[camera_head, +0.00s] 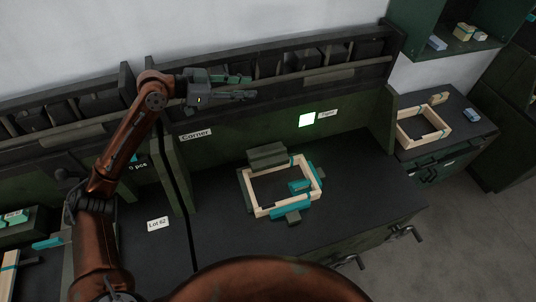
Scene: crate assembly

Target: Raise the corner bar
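My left gripper (250,88) is raised in front of the dark rack at the back, its two fingers pointing right. The fingers are spread apart with nothing visible between them. A label reading "Corner" (196,134) is on the green back panel, below and left of the gripper. I cannot tell for sure which piece is the corner bar. A pale wooden crate frame (248,193) lies on the dark bench, held among teal and grey-green fixture blocks, well below and right of the gripper. My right gripper is out of view.
A rack (268,68) with dark bins runs along the back. Another wooden frame (402,131) lies on the right-hand bench. The bench (365,185) is clear right of the fixture. A "Lot 62" label (158,223) is at left.

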